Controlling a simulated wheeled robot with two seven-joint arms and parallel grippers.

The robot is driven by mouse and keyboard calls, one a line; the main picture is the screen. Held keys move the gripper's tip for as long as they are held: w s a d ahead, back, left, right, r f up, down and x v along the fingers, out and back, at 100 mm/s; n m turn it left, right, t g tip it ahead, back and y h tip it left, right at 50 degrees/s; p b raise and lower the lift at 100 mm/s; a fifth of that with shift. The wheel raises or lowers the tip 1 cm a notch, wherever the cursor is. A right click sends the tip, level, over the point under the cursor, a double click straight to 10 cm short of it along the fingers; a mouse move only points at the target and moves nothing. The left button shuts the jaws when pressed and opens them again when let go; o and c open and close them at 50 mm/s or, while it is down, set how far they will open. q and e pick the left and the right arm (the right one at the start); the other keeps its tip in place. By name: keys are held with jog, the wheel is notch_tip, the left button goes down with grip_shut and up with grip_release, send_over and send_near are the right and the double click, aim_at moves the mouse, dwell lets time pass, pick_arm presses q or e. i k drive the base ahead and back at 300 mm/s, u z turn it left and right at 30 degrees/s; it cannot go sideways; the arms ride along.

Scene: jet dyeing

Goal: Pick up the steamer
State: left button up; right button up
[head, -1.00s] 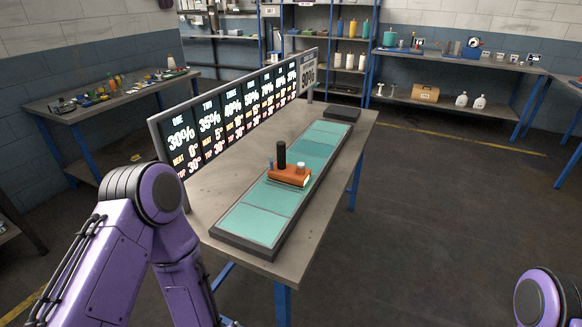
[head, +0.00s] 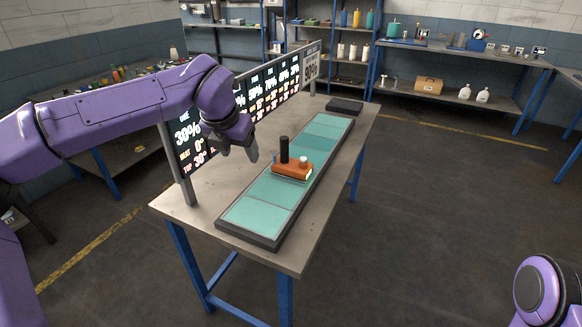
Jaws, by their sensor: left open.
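The steamer (head: 291,170) is an orange block with a black upright handle and a small white knob. It sits on the long teal-panelled board (head: 262,208) on the table. My left gripper (head: 240,153) hangs over the table, left of the steamer and apart from it. Its fingers point down and hold nothing that I can see. My right gripper is not in view; only part of my right arm shows at the lower right.
The grey table (head: 192,212) has a bare strip left of the board. A display panel (head: 190,155) with numbers stands along its left edge, close to my left arm. A dark flat block (head: 344,106) lies at the far end. Shelves stand behind.

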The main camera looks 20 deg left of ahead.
aim_at(287, 167)
jog(key=i, duration=1)
